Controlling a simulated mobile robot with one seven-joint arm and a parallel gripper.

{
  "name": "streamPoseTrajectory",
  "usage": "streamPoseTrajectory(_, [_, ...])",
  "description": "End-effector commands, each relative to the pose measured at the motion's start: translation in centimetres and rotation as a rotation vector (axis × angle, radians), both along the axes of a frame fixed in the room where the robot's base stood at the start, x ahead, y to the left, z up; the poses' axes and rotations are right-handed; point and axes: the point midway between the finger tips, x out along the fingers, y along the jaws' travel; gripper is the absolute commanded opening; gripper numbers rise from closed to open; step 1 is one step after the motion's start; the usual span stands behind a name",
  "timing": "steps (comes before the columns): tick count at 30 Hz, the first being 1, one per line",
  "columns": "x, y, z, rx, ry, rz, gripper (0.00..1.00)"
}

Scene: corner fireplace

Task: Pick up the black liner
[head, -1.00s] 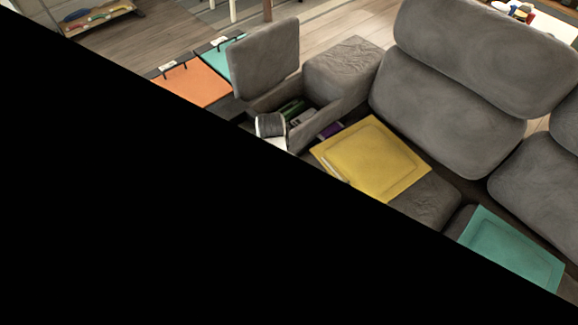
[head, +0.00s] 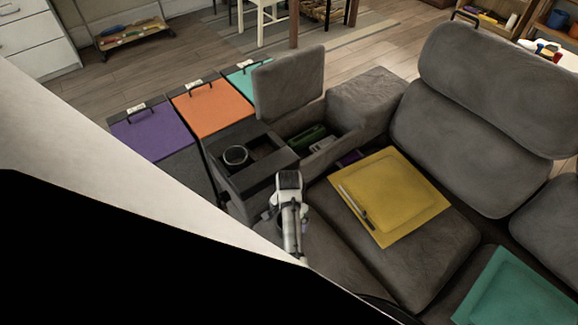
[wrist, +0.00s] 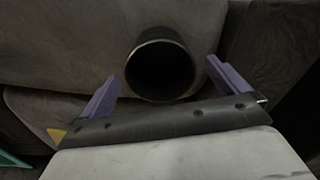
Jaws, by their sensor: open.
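The black liner (wrist: 160,70) shows in the wrist view as a dark, open-ended cylinder with a thin pale rim, against grey upholstery. Its round mouth faces the camera and its inside is black. My gripper (wrist: 162,72) is open, with one purple finger to each side of the liner. Gaps show between the fingers and the liner, and nothing is held. In the head view my gripper (head: 292,222) is over the grey seat in front of the console. I cannot make out the liner beside it there.
The console (head: 262,182) has a round holder (head: 235,155) and an open bin with green and white items. A raised grey lid (head: 290,85) stands behind. A yellow pad (head: 400,205) with a pen lies on the seat to the right. A teal pad (head: 515,290) is at lower right.

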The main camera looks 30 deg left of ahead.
Motion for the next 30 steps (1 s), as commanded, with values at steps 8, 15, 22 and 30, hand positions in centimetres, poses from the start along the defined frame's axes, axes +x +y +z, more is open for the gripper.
streamPoseTrajectory(8, [0.00, 0.00, -1.27, 0.001, -0.001, 0.000, 1.00])
streamPoseTrajectory(15, [0.00, -0.01, -1.24, 0.001, -0.001, 0.000, 0.80])
streamPoseTrajectory(22, [0.00, -0.01, -1.22, 0.001, -0.001, 0.000, 0.51])
streamPoseTrajectory(30, [0.04, -0.01, -1.07, 0.001, -0.001, 0.000, 0.51])
